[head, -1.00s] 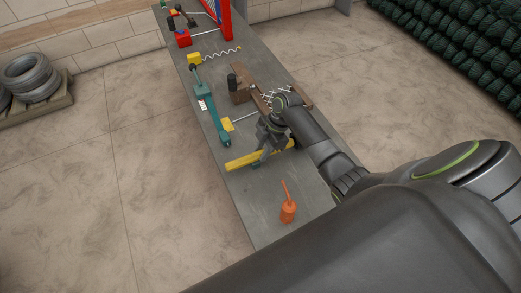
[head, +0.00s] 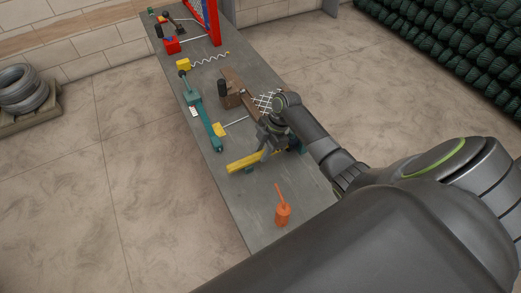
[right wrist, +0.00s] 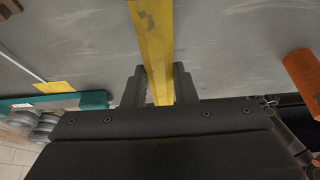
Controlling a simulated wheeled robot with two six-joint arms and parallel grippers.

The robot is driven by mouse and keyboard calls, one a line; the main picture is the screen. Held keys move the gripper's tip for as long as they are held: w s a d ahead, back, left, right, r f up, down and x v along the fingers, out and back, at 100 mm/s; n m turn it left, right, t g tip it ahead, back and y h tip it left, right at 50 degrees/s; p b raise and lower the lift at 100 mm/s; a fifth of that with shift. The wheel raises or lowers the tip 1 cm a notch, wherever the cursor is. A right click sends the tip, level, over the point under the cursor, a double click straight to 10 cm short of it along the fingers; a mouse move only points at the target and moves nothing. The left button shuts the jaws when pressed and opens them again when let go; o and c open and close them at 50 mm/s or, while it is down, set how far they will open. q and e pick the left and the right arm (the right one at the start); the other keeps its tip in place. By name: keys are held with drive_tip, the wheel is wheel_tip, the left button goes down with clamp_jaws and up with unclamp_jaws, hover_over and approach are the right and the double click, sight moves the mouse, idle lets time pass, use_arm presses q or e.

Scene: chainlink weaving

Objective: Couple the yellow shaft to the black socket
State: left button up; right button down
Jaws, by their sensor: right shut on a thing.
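In the right wrist view the yellow shaft (right wrist: 153,40) runs between the fingers of my right gripper (right wrist: 160,88). A black cylinder (head: 222,87) stands at the brown wooden piece (head: 233,101) farther back; I cannot tell whether it is the black socket. My left gripper is not in view.
An orange oil can (head: 283,213) stands in front of the shaft. A teal tool (head: 203,117) lies along the bench's left side, beside a small yellow block (head: 219,130). A wire mesh piece (head: 266,101) lies behind my gripper. Red equipment (head: 213,20) stands at the far end.

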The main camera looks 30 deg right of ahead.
drive_tip(key=shift+d, duration=0.25)
drive_tip(key=shift+d, duration=0.15)
drive_tip(key=c, duration=1.1)
unclamp_jaws()
drive_tip(key=b+v, duration=0.1)
drive_tip(key=v, duration=1.6)
drive_tip(key=shift+r+b, duration=0.3)
drive_tip(key=shift+b, duration=0.1)
drive_tip(key=shift+s+f, duration=0.1)
drive_tip(key=shift+s, duration=0.05)
